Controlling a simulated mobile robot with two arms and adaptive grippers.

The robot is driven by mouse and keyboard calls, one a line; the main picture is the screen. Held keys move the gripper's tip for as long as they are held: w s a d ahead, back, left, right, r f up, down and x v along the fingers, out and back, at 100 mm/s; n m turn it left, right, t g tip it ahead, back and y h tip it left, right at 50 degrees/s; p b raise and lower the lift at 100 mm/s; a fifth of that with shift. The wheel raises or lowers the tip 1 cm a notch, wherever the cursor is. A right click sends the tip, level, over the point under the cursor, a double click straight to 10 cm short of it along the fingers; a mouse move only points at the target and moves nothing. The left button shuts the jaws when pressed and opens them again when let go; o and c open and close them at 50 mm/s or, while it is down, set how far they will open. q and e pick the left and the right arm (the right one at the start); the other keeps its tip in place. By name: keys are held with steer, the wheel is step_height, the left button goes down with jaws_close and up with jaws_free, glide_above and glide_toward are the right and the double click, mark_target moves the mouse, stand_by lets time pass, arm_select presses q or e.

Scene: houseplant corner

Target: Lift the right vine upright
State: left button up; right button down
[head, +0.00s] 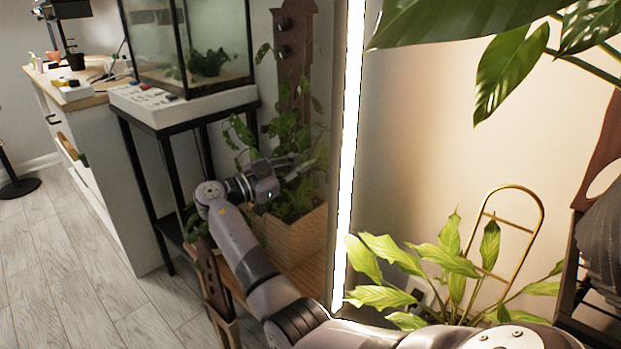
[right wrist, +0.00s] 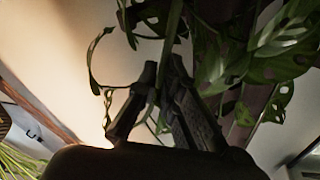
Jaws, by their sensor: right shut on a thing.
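The right vine (head: 287,128) has green leaves. It rises from a light wooden planter box (head: 297,240) in front of a dark wooden post (head: 294,70). My right gripper (head: 296,172) is low among the leaves, just above the planter. In the right wrist view, its two fingers (right wrist: 163,68) are shut on a green stem (right wrist: 173,30) of the vine, which runs up between the tips. Holed leaves (right wrist: 222,68) hang to the right of the fingers there. Leaves partly hide the fingertips in the head view. My left gripper is not in view.
A glass tank (head: 190,45) on a black-framed stand (head: 160,130) is left of the vine. A bright vertical light strip (head: 348,150) is right of it. A leafy plant (head: 452,262) with a brass hoop (head: 541,215) stands at lower right. Large leaves (head: 510,72) hang at upper right.

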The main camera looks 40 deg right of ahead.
steer(key=shift+w+a+r+n+t+h+b, duration=0.1)
steer(key=shift+w+r+n+t+h+b, duration=0.1)
steer(key=shift+w+n+b, duration=0.4)
steer(key=shift+w+a+r+n+t+h+b, duration=0.15)
steer(key=shift+w+n+b, duration=0.15)
steer(key=shift+w+n, duration=0.5)
steer(key=shift+w+d, duration=0.1)
steer(key=c, duration=1.7)
jaws_free()
steer(key=v, duration=1.2)
steer(key=shift+c, duration=0.3)
